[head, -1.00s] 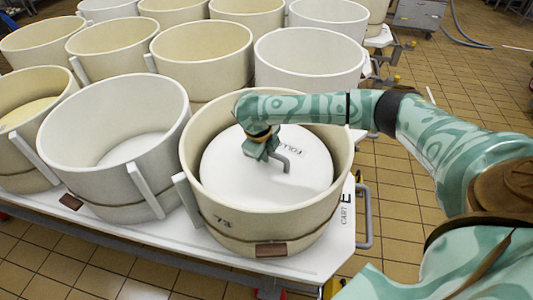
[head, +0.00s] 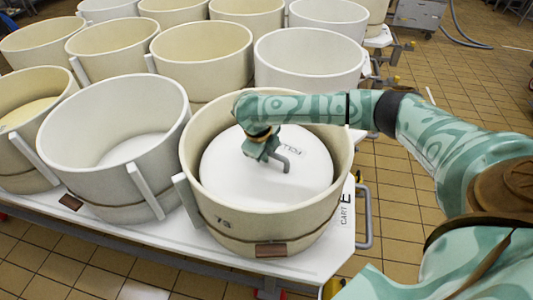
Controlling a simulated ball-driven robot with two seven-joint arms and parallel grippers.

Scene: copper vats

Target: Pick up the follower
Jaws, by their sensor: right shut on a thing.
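The follower (head: 255,187) is a white round disc with a bent grey handle and a label that reads in part "FOLL". It sits inside the cream tub (head: 262,235) marked 73 or 75, at the front right of the cart; whether it touches the tub floor is hidden. My right gripper (head: 264,152) reaches in from the right over the tub's rim and is shut on the follower's handle. The fingertips are small and partly hidden by the wrist. My left gripper is not in view.
Several cream and white tubs stand in rows to the left and behind, with a white tub (head: 115,140) close on the left. They stand on white carts (head: 318,262) with grey rails (head: 366,215). Tiled floor (head: 410,190) lies open to the right, beneath my arm.

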